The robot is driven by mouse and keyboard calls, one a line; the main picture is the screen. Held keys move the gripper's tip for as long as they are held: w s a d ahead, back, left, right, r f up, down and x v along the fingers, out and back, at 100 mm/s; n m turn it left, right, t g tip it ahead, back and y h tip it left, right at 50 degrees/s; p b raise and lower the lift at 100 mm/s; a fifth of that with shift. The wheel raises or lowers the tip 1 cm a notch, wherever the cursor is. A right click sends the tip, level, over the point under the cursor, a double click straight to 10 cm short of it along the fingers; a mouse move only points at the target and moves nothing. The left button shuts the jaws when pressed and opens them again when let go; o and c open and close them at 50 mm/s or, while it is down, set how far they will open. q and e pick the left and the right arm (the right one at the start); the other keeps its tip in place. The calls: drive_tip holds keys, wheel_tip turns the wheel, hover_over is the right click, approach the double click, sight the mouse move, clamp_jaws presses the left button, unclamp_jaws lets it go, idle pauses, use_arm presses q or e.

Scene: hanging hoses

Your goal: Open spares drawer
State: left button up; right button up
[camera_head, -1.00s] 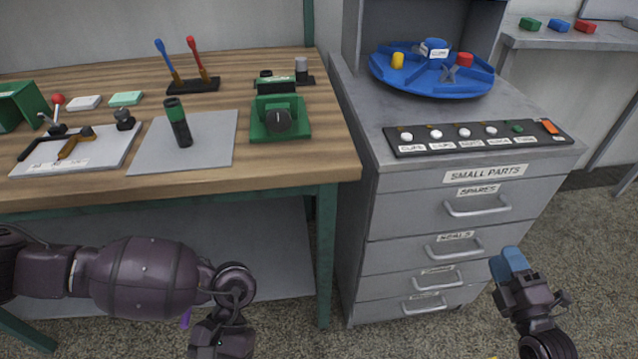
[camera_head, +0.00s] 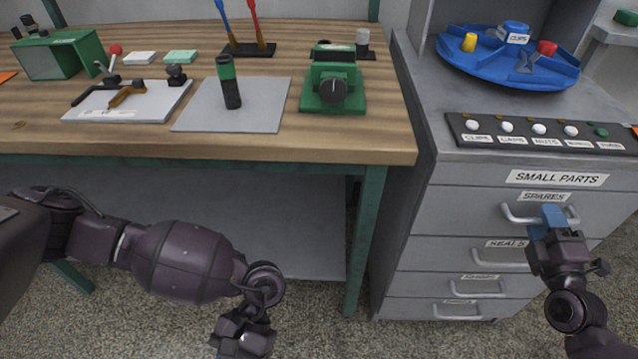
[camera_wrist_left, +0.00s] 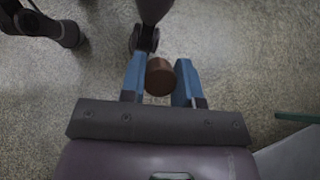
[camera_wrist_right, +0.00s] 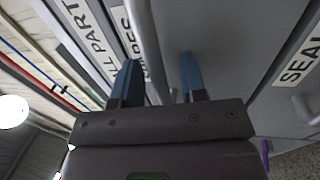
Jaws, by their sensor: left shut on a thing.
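The spares drawer (camera_head: 460,208) is the top drawer of the grey cabinet, under the "SMALL PARTS" label, and looks shut. Its silver bar handle (camera_head: 514,217) is partly covered by my right gripper (camera_head: 553,216). In the right wrist view, the handle (camera_wrist_right: 145,45) passes between the blue fingers of my right gripper (camera_wrist_right: 158,80), which stand apart with a gap beside the bar. My left gripper (camera_wrist_left: 160,80) is shut on a brown cylinder (camera_wrist_left: 160,77) low in front of the bench; in the head view its fingers are out of frame.
Several lower drawers with handles, such as the seals drawer (camera_head: 460,252), sit below. On the cabinet top are a button panel (camera_head: 540,133) and a blue divided tray (camera_head: 510,70). A wooden workbench (camera_head: 330,145) with tools and green fixtures stands to the left.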

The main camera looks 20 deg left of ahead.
drive_tip(key=shift+c, duration=0.3)
clamp_jaws()
use_arm(q)
drive_tip(key=shift+r, duration=0.1)
